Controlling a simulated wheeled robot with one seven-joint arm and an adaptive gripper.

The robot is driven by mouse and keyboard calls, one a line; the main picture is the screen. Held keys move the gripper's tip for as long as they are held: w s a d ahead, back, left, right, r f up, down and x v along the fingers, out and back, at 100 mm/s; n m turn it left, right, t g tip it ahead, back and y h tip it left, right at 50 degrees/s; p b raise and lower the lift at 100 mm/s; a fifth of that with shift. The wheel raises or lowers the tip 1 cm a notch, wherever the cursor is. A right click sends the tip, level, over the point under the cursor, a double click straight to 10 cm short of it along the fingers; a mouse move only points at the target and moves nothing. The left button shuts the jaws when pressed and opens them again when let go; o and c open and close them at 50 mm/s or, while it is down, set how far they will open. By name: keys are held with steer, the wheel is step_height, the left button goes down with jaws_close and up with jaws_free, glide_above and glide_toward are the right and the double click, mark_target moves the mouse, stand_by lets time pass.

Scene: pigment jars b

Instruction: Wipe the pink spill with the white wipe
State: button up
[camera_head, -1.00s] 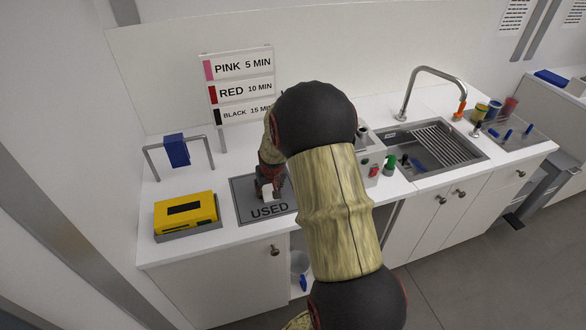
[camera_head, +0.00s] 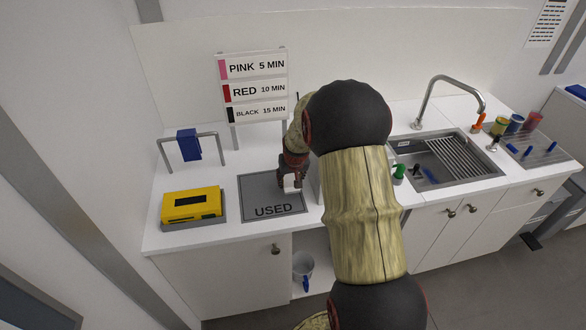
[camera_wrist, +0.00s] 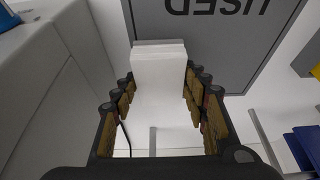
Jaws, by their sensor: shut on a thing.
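My gripper (camera_wrist: 158,82) is shut on the white wipe (camera_wrist: 158,58), a white block-like piece between the two fingers in the wrist view. In the head view my gripper (camera_head: 291,184) is over the right part of the grey mat marked USED (camera_head: 256,192), with a bit of white at its tips. The mat also shows in the wrist view (camera_wrist: 225,50), beyond the wipe. I cannot tell whether the wipe touches the mat. I see no pink spill in either view; my arm hides part of the counter.
A yellow box (camera_head: 192,204) sits left of the mat, with a blue cloth on a rail (camera_head: 188,145) behind. A timing sign (camera_head: 255,88) stands at the back. Right of my arm are a green-topped item (camera_head: 399,171), a sink (camera_head: 440,160) and coloured cups (camera_head: 515,123).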

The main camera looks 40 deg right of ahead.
steer(key=shift+r+p, duration=1.05)
steer(key=shift+r, duration=1.15)
